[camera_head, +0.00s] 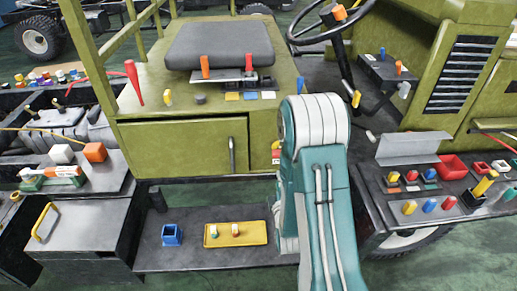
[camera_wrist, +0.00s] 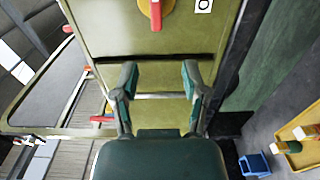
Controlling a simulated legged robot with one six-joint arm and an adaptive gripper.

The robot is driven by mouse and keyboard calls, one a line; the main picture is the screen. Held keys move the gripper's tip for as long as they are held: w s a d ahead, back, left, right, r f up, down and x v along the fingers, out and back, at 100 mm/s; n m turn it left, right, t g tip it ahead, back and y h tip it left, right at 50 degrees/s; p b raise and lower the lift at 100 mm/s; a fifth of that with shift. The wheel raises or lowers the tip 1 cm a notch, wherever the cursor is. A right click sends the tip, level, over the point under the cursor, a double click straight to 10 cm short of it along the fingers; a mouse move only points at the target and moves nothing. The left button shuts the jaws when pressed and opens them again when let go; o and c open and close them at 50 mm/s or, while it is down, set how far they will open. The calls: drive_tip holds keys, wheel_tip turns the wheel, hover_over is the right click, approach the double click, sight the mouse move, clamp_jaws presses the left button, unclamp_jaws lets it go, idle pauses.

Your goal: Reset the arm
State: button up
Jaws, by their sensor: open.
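My gripper (camera_wrist: 160,72) shows in the wrist view with its two dark green fingers spread apart. It is open and holds nothing. A pale bar handle (camera_wrist: 160,96) lies across the picture between the fingers, on the olive panel; I cannot tell how far it is from them. In the head view the same olive cabinet door (camera_head: 180,147) appears closed, with an upright handle (camera_head: 232,155) near its right edge. My teal and white arm stands just right of the door and hides my gripper there.
Below the door, a dark shelf (camera_head: 190,255) carries a blue bin (camera_head: 171,235) and a yellow tray (camera_head: 238,243) with small items. A red rotary switch (camera_wrist: 155,12) is beside the door. A side table (camera_head: 375,215) with coloured parts stands right of my arm.

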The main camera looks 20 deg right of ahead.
drive_tip(key=s+a+r+m+g+y, duration=0.2)
drive_tip(key=a+r+m+g+y, duration=0.35)
drive_tip(key=r, duration=0.75)
drive_tip(key=s+a+r+m+g, duration=0.2)
drive_tip(key=s+m, duration=0.1)
drive_tip(key=s, duration=0.4)
drive_tip(key=s+a+r+m+g, duration=0.2)
drive_tip(key=s+r+m, duration=0.1)
drive_tip(key=s, duration=0.3)
drive_tip(key=s+a+r+m+g, duration=0.2)
drive_tip(key=s+r+m, duration=0.1)
drive_tip(key=s, duration=0.4)
drive_tip(key=shift+s, duration=0.35)
drive_tip(key=shift+d+m+h, duration=0.15)
drive_tip(key=shift+m+h, duration=0.1)
